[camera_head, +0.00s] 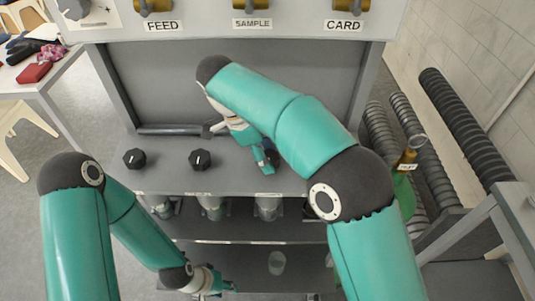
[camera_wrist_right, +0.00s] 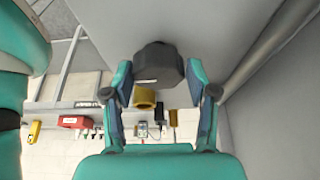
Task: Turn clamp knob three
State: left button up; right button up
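The third clamp knob (camera_wrist_right: 157,65), black and faceted, sits between the fingers of my right gripper (camera_wrist_right: 158,78) in the right wrist view. The fingers are open, one on each side of the knob, with a narrow gap visible at each side. In the head view my right gripper (camera_head: 266,158) is over the right end of the grey shelf (camera_head: 235,180) and mostly hides this knob. Two similar knobs, the left one (camera_head: 134,158) and the middle one (camera_head: 200,159), stand uncovered. My left gripper (camera_head: 229,287) is low, by the lower shelves; its fingers are too small to read.
A panel labelled FEED, SAMPLE and CARD (camera_head: 240,24) spans above the shelf. Clear vessels (camera_head: 268,208) hang below it, and a glass (camera_head: 277,263) stands on a lower shelf. Dark ribbed rolls (camera_head: 465,125) and a green bottle (camera_head: 403,190) are at right.

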jog(key=shift+o, duration=1)
jog(key=shift+f, duration=0.1)
